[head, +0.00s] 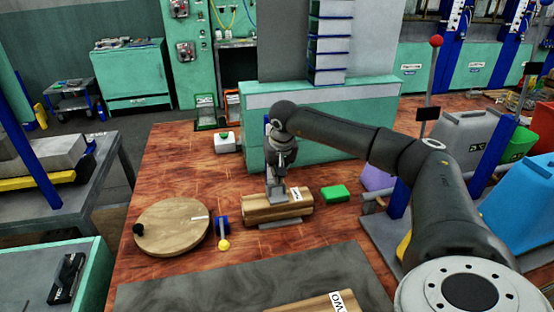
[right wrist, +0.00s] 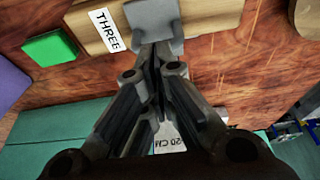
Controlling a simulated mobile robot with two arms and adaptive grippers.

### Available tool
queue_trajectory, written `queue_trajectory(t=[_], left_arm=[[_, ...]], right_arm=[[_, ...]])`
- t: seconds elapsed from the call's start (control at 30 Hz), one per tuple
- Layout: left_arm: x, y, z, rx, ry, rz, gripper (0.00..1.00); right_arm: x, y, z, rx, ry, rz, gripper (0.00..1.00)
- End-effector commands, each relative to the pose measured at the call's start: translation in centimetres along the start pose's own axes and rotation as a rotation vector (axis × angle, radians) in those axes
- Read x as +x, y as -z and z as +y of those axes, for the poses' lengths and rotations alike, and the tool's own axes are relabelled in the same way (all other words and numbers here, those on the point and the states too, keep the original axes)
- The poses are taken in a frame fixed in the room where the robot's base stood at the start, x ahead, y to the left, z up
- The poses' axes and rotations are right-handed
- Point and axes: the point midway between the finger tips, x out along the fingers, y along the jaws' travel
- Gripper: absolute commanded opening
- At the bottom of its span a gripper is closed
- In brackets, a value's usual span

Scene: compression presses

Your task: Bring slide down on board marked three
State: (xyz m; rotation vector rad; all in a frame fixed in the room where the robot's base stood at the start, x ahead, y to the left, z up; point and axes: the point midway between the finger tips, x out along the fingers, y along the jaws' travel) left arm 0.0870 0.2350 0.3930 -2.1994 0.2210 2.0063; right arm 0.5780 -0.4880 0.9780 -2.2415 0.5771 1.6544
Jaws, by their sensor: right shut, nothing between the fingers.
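The wooden board marked THREE (head: 290,210) lies on the red-brown bench in the head view; its white label (right wrist: 106,30) reads clearly in the right wrist view. A grey slide piece (right wrist: 152,18) stands at the board, partly hidden by my fingers; it also shows in the head view (head: 277,192). My right gripper (right wrist: 152,58) is shut and empty, its fingertips close at the grey piece. In the head view the right gripper (head: 279,172) points down above the board. I cannot tell whether it touches the slide. My left gripper is not in view.
A round wooden disc (head: 172,227) and a blue block with a yellow knob (head: 223,243) are left of the board. A green block (head: 335,193) lies right of it. A teal cabinet (head: 350,100) stands behind. Another board marked TWO (head: 318,302) is in front, on a grey slab (head: 190,290).

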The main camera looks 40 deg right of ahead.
Motion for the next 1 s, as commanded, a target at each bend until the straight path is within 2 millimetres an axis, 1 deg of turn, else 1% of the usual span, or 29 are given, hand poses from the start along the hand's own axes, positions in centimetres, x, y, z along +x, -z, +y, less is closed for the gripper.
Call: queue_trajectory(t=[0.03,0.6,1.0], left_arm=[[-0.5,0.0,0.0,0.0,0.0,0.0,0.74],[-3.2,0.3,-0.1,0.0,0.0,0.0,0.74],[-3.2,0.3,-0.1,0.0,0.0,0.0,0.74]], right_arm=[[-0.6,0.2,0.0,0.0,0.0,0.0,0.0],[-3.8,1.2,0.0,0.0,0.001,0.001,0.0],[-3.9,1.2,0.0,0.0,0.0,0.001,0.0]])
